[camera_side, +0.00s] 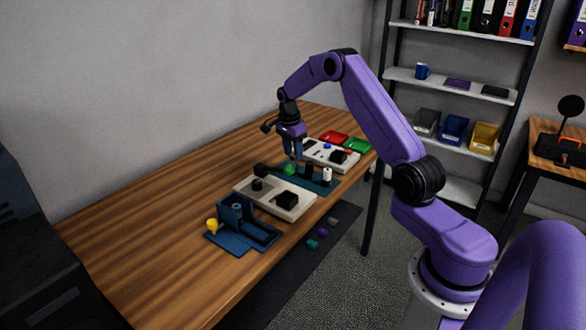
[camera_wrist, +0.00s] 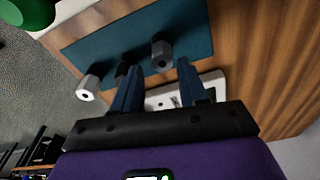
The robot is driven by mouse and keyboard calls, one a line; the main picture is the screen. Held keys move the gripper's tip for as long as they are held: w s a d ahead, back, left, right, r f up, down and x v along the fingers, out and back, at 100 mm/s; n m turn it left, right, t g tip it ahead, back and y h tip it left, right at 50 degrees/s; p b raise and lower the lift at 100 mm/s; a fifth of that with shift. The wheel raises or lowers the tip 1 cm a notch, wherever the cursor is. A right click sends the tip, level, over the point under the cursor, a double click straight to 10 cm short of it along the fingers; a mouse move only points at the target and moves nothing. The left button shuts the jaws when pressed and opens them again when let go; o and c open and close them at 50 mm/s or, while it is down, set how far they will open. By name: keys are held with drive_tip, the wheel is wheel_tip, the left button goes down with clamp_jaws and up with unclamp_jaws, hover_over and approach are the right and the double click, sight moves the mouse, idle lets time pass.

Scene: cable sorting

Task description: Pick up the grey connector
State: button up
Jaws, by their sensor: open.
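The grey connector (camera_wrist: 161,56) is a dark grey block with a round hole in its end, on the teal mat in the wrist view. I cannot pick it out clearly in the side view. My gripper (camera_wrist: 157,72) is open and empty, its two blue fingers apart with the connector just beyond and between their tips. Whether they touch is unclear. In the side view my gripper (camera_side: 293,158) points down at the back of the teal mat (camera_side: 318,187). A black connector (camera_wrist: 123,68) and a white one (camera_wrist: 88,87) stand in a row beside the grey one.
A pale board (camera_side: 248,193) with black parts is in front, another (camera_side: 318,153) behind the mat. A green piece (camera_side: 290,169) is close to my fingers. Red (camera_side: 333,137) and green (camera_side: 357,146) trays are at the back. A blue fixture (camera_side: 240,238) stands at the front.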

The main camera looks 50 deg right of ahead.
sight(293, 158)
drive_tip(key=shift+w+d+f, duration=0.1)
drive_tip(key=shift+d+f, duration=0.05)
drive_tip(key=shift+f, duration=1.4)
drive_tip(key=shift+d+f, duration=0.1)
drive_tip(key=shift+f, duration=1.4)
clamp_jaws()
